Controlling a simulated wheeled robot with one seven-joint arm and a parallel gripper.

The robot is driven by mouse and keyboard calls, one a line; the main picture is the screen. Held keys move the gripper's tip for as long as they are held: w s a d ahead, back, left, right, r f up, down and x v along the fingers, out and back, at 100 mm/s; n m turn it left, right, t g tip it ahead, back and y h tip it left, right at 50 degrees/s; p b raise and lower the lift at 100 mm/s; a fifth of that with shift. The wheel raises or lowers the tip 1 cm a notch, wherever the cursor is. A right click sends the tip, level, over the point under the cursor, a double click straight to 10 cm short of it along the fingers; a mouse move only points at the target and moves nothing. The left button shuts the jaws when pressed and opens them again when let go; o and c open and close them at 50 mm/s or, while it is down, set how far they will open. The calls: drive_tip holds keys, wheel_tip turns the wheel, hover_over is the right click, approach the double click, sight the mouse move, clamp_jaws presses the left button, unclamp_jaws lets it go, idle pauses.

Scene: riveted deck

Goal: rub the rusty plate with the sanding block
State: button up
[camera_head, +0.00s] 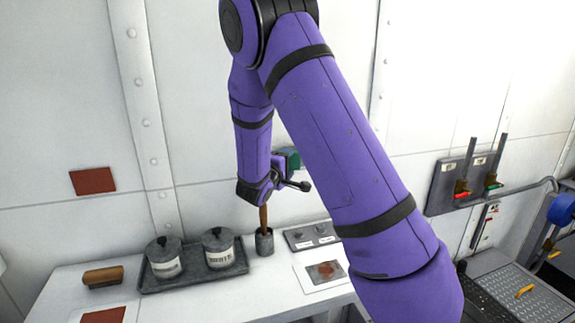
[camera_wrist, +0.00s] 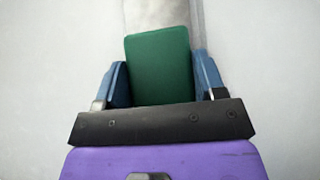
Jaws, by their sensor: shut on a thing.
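My gripper (camera_wrist: 160,78) is shut on a green block (camera_wrist: 158,62), seemingly the sanding block, with a blue finger on each side. In the head view the green block (camera_head: 289,157) shows small beside the end of my arm, near the wall and above the bench, clear of the plate. My arm partly hides the gripper there. The rusty plate (camera_head: 326,271), a small grey plate with a red-brown patch, lies on a white sheet on the bench, below and right of the gripper.
On the white bench (camera_head: 205,306) stand a dark tray (camera_head: 195,282) with two lidded pots, a cup (camera_head: 264,244) with a brown handle, a grey panel (camera_head: 303,236) and a brown block (camera_head: 103,276). Red-brown squares are on the wall (camera_head: 93,181) and bench (camera_head: 104,315). Levers (camera_head: 465,180) are at right.

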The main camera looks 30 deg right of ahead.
drive_tip(key=shift+w, duration=0.2)
drive_tip(key=shift+d, duration=0.2)
drive_tip(key=shift+s+d, duration=0.35)
drive_tip(key=shift+d, duration=0.55)
drive_tip(key=shift+s+d, duration=0.3)
drive_tip(key=shift+d, duration=0.55)
drive_tip(key=shift+w, duration=0.1)
drive_tip(key=shift+w+a, duration=0.1)
drive_tip(key=shift+w+a+r, duration=0.1)
drive_tip(key=shift+w+a, duration=0.15)
drive_tip(key=shift+a, duration=0.35)
drive_tip(key=shift+w+a+f, duration=0.1)
drive_tip(key=shift+w+a, duration=0.1)
drive_tip(key=shift+a, duration=0.45)
drive_tip(key=shift+w+a+r, duration=0.1)
drive_tip(key=shift+w+a, duration=0.15)
drive_tip(key=shift+a, duration=0.35)
drive_tip(key=shift+c, duration=0.5)
drive_tip(key=shift+s, duration=0.1)
